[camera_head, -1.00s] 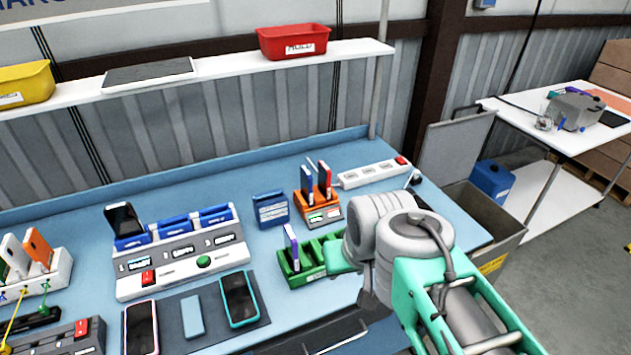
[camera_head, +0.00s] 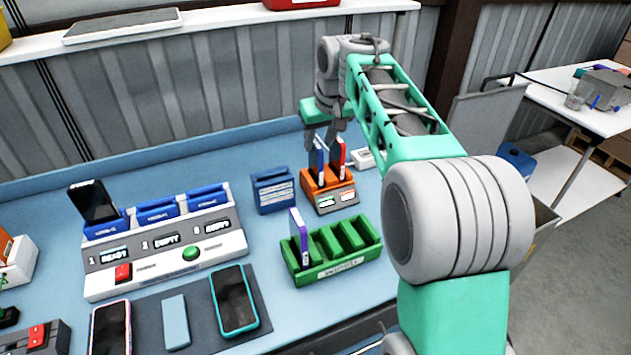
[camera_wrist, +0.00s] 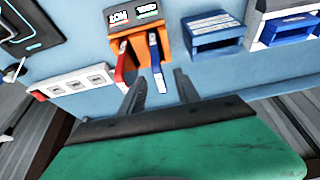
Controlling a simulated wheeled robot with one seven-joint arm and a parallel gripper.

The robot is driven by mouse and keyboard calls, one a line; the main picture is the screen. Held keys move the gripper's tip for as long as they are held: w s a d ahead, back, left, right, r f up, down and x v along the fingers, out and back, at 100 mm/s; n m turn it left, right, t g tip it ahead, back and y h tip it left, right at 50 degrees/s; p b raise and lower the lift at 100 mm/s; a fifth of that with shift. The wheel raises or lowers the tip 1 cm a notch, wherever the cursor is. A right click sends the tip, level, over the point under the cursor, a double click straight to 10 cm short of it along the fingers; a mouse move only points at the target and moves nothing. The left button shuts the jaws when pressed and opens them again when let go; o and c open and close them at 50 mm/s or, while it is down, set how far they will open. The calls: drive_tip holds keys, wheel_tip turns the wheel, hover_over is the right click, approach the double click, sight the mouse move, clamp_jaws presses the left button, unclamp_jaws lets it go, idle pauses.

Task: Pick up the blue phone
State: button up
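The blue phone (camera_head: 320,163) stands upright in the left slot of the orange dock (camera_head: 340,199), beside a red phone (camera_head: 338,157). In the wrist view the blue phone (camera_wrist: 157,62) appears between the two fingertips of my gripper (camera_wrist: 160,80), and the red phone (camera_wrist: 124,65) is just left of the left finger. My gripper (camera_head: 324,140) is open and points down over the dock, its fingertips close to the phones' tops. I cannot tell whether a finger touches either phone.
A green rack (camera_head: 335,262) with a purple phone (camera_head: 298,238) stands in front of the dock. A blue holder (camera_head: 272,190) is to the left, a white power strip (camera_wrist: 75,83) behind. A charging station (camera_head: 165,255) holds a black phone. The shelf (camera_head: 220,22) is above.

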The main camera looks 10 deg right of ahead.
sight(314, 155)
drive_tip(key=shift+w+f, duration=0.45)
drive_tip(key=shift+w, duration=0.1)
drive_tip(key=shift+w+f, duration=0.2)
drive_tip(key=shift+f, duration=0.1)
drive_tip(key=p+x, duration=0.1)
drive_tip(key=x, duration=0.5)
drive_tip(key=shift+w+a+f, duration=0.1)
drive_tip(key=shift+f, duration=0.2)
clamp_jaws()
drive_tip(key=shift+r, duration=0.1)
